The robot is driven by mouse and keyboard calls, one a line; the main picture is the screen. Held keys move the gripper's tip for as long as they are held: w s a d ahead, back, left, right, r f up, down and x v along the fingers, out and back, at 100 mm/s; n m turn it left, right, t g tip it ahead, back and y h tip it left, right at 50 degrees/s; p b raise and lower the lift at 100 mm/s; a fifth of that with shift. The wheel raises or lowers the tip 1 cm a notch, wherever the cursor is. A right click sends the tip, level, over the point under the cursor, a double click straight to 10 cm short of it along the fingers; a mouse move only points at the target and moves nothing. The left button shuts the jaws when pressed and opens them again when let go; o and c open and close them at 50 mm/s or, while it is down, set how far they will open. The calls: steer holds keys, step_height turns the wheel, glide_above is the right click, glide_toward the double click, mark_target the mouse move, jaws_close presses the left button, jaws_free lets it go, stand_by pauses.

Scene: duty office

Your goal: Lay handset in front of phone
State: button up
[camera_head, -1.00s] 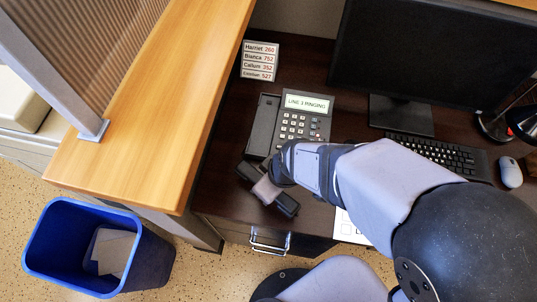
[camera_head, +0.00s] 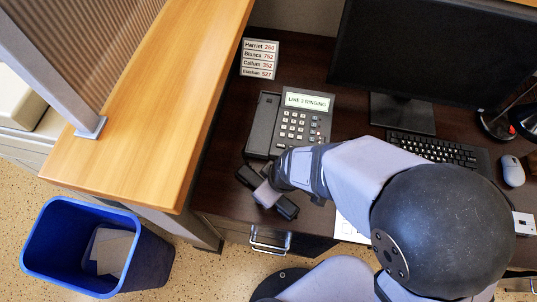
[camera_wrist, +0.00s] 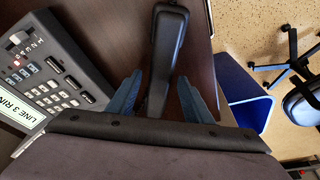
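The black handset (camera_head: 287,208) lies on the dark desk in front of the phone (camera_head: 292,122), slanting from upper left to lower right. The phone's screen reads "LINE 3 RINGING", and its cradle on the left is empty. My gripper (camera_head: 267,191) is at the handset's middle and hides part of it. In the wrist view the handset (camera_wrist: 167,45) runs between the two blue fingers of my gripper (camera_wrist: 160,77). The fingers stand apart with a gap on each side of it. The phone (camera_wrist: 48,85) shows at the left there.
A name card (camera_head: 259,60) stands behind the phone. A monitor (camera_head: 435,55), keyboard (camera_head: 435,150) and mouse (camera_head: 512,170) are to the right. A wooden counter (camera_head: 150,120) rises at the left, with a blue bin (camera_head: 60,215) on the floor. White paper (camera_head: 348,229) lies near the desk's front edge.

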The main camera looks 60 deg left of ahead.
steer(key=shift+r, duration=0.15)
steer(key=shift+r, duration=0.2)
steer(key=p+v, duration=0.1)
steer(key=v, duration=1)
steer(key=shift+r, duration=0.3)
steer(key=shift+d, duration=0.2)
steer(key=w+d+m+t+h, duration=0.1)
steer(key=w+d+m, duration=0.8)
steer(key=w+d, duration=0.65)
steer(key=d+f+m+h, duration=0.1)
steer(key=d+m+h, duration=0.1)
steer(key=d+m, duration=1)
steer(key=w+d, duration=0.1)
steer(key=d, duration=0.8)
steer(key=shift+f, duration=0.4)
